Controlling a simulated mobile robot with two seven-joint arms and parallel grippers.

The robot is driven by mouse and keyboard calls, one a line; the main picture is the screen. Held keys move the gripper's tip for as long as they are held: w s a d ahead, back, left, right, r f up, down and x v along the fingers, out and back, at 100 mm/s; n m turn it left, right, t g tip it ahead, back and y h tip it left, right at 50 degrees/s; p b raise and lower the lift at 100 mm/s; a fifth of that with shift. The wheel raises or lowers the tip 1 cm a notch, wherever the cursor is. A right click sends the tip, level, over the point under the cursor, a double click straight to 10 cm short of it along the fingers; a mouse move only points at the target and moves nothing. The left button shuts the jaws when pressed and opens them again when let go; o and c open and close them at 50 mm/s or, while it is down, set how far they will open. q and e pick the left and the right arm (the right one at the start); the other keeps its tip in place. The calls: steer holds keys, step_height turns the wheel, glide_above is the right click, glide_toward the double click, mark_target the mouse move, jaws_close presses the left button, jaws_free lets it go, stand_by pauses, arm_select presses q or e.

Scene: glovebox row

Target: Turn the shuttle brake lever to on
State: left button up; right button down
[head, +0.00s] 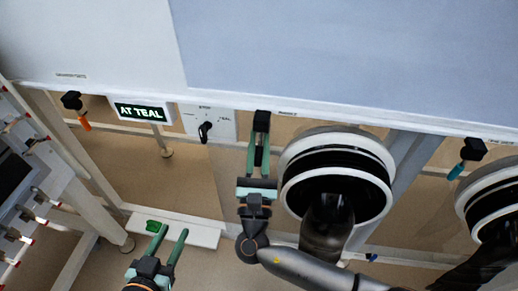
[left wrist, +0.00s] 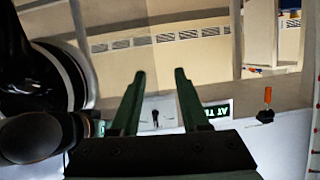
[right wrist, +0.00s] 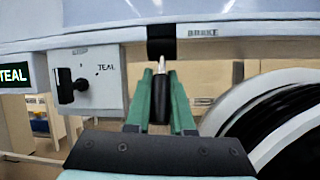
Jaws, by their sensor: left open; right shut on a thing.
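The brake lever hangs down from a black block (right wrist: 161,40) beside a label reading BRAKE (right wrist: 203,31) in the right wrist view. Its thin metal shaft (right wrist: 161,66) ends in a dark grip (right wrist: 159,105). My right gripper (right wrist: 161,95) is shut on that grip, with one green finger on each side. In the head view the black block (head: 262,121) is just above my right gripper (head: 258,150).
A lit sign (head: 140,112) reads AT TEAL; a panel with a black knob (head: 205,131) is right of it. Levers with orange (head: 84,123) and teal (head: 456,172) handles hang at either side. A round port ring (head: 293,165) is right of my right gripper. A green thing (head: 153,226) lies on a white ledge (head: 203,236).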

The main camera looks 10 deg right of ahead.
steer(key=shift+w+f+t+b, duration=0.15)
steer(key=shift+t+b, duration=0.15)
steer(key=shift+b, duration=0.3)
arm_select(q)
step_height(320, 180, up, 15)
steer(key=w+m+t+h+b, duration=0.1)
steer(key=m+t+h, duration=0.2)
steer(key=t, duration=0.3)
arm_select(e)
steer(key=shift+w+d, duration=0.1)
steer(key=shift+w+t+b, duration=0.15)
steer(key=shift+t+b, duration=0.65)
steer(key=shift+b, duration=0.35)
arm_select(q)
steer(key=s+d+r+m+t+h, duration=0.2)
steer(key=s+r+m+h, duration=0.4)
steer(key=r, duration=0.5)
steer(key=shift+s+r+t+h, duration=0.2)
steer(key=shift+r+t+h, duration=0.1)
steer(key=shift+h, duration=0.9)
arm_select(e)
steer(key=shift+r, duration=0.25)
arm_select(q)
steer(key=shift+d, duration=0.1)
